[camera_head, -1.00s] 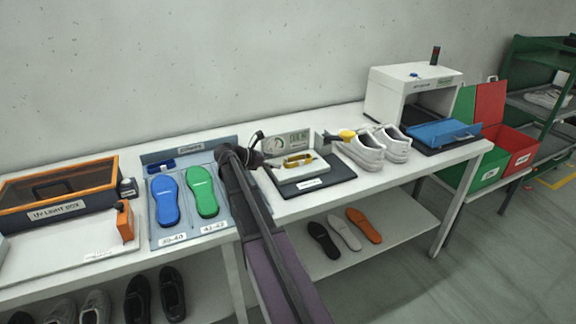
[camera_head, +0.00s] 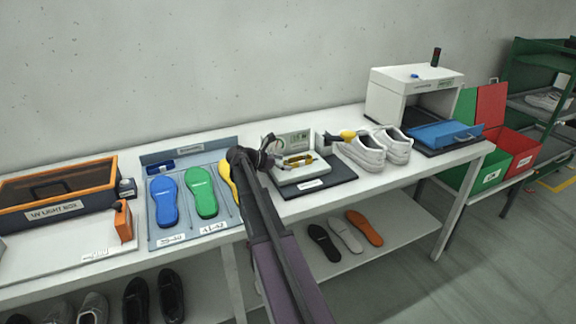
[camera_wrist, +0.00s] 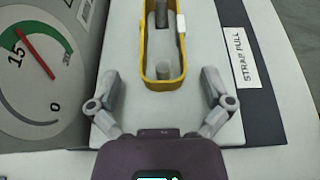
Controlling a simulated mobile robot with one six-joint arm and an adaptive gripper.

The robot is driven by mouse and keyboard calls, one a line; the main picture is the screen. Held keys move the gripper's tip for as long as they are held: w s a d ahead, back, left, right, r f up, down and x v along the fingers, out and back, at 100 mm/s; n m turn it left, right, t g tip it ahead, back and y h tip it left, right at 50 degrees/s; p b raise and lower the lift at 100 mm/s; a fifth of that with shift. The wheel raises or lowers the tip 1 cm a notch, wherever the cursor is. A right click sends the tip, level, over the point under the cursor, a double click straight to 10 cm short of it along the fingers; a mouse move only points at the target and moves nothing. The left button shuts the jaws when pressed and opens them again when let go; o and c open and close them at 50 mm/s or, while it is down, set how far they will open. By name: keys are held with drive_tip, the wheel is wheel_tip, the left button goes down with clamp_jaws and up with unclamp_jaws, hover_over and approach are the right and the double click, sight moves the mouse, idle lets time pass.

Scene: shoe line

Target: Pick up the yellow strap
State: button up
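The yellow strap (camera_wrist: 143,50) is a narrow loop around two grey posts on a white block in the wrist view. It also shows in the head view (camera_head: 298,160), on the strap-pull device right of the insoles. My gripper (camera_wrist: 162,82) is open, with one finger on each side of the strap's near end. The fingers look apart from the strap; their height above the block is hard to tell. In the head view my gripper (camera_head: 268,152) is at the left of the device, partly covered by my arm.
A gauge (camera_wrist: 30,60) stands close left of my gripper. A dark base (camera_head: 335,178) with a label lies under the device. White shoes (camera_head: 362,150) stand to the right. Blue and green insoles (camera_head: 202,192) lie left, with a yellow one partly behind my arm.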

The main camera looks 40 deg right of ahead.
drive_tip(key=c, duration=1.3)
drive_tip(key=shift+r, duration=0.15)
wheel_tip(320, 180, up, 18)
drive_tip(key=p, duration=1.8)
